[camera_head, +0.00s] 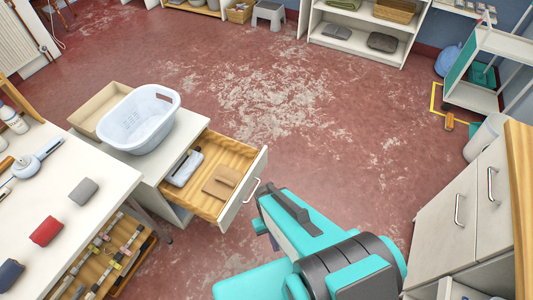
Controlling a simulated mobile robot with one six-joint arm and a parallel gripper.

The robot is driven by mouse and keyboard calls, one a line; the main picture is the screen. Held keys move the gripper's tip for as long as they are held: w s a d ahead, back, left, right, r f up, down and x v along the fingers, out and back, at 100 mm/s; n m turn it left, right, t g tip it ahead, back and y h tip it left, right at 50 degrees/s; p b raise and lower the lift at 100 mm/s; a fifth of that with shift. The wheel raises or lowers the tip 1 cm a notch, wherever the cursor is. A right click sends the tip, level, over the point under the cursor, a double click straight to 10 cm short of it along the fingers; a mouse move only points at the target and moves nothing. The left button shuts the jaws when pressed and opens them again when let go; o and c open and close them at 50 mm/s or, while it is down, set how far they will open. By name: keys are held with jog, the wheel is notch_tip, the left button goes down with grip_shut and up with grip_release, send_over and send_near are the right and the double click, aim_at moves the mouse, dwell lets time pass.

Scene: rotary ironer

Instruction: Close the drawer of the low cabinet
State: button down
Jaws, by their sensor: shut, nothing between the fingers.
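The low cabinet (172,137) is white and stands left of centre. Its drawer (211,207) is pulled well out toward the lower right, with a light wood inside, a white front (243,188) and a metal bar handle (252,190). In the drawer lie a grey-blue item (183,168) and a brown flat block (220,182). My teal and grey arm comes in from the lower right and its far end shows just right of the handle. My gripper cannot be made out; the arm seems to hide it. Whether anything touches the drawer front cannot be told.
A white basket (139,118) and a beige tray (96,110) stand on the cabinet top. A white table (60,185) with several small items is at left. A cupboard (470,205) with a wooden top is at right. Red floor (270,90) is clear beyond the drawer.

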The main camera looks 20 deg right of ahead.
notch_tip(320, 180, up, 8)
jog(key=p, duration=0.6)
jog(key=shift+f, duration=0.15)
jog(key=shift+d, duration=0.1)
